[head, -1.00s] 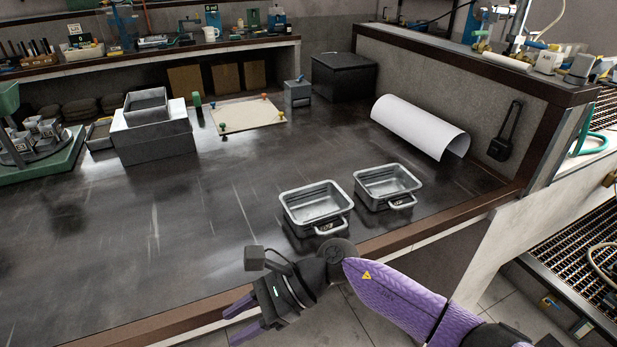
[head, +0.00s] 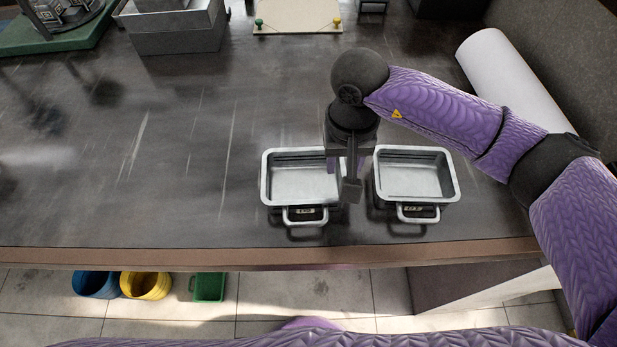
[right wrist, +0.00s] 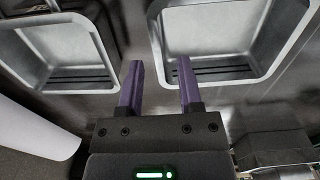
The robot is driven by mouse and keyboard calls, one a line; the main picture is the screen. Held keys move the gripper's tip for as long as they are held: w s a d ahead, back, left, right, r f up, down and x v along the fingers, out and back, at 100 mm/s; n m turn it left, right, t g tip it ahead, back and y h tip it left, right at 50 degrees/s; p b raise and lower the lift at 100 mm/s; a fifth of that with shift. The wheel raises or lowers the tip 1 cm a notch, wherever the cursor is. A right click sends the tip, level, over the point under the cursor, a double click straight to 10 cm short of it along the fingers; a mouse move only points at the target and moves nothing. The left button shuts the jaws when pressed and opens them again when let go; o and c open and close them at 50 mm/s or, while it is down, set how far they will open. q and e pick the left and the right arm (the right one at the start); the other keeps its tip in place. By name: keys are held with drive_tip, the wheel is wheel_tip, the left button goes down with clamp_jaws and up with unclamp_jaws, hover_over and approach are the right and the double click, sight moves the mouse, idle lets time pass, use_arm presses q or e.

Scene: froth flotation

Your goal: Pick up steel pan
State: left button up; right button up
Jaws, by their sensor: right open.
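Two rectangular steel pans with front handles stand side by side near the table's front edge in the head view: a left pan (head: 290,185) and a right pan (head: 410,180). My right gripper (head: 345,172) points down over the left pan's right side and hides part of its rim. In the right wrist view the open gripper (right wrist: 161,70) is empty, with its fingers by the gap between the pans. There the head view's left pan (right wrist: 235,75) is on the right and the right pan (right wrist: 65,85) is on the left. My left gripper is out of view.
A white paper roll (head: 510,80) lies behind my right arm. A grey box (head: 175,35) and a green stand (head: 60,40) are at the back left. The table (head: 110,170) left of the pans is clear. Several bins stand on the floor in front.

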sight(305, 192)
drive_tip(key=f, duration=0.5)
drive_tip(key=shift+s+f, duration=0.2)
drive_tip(key=shift+f, duration=0.2)
clamp_jaws()
idle(0.9)
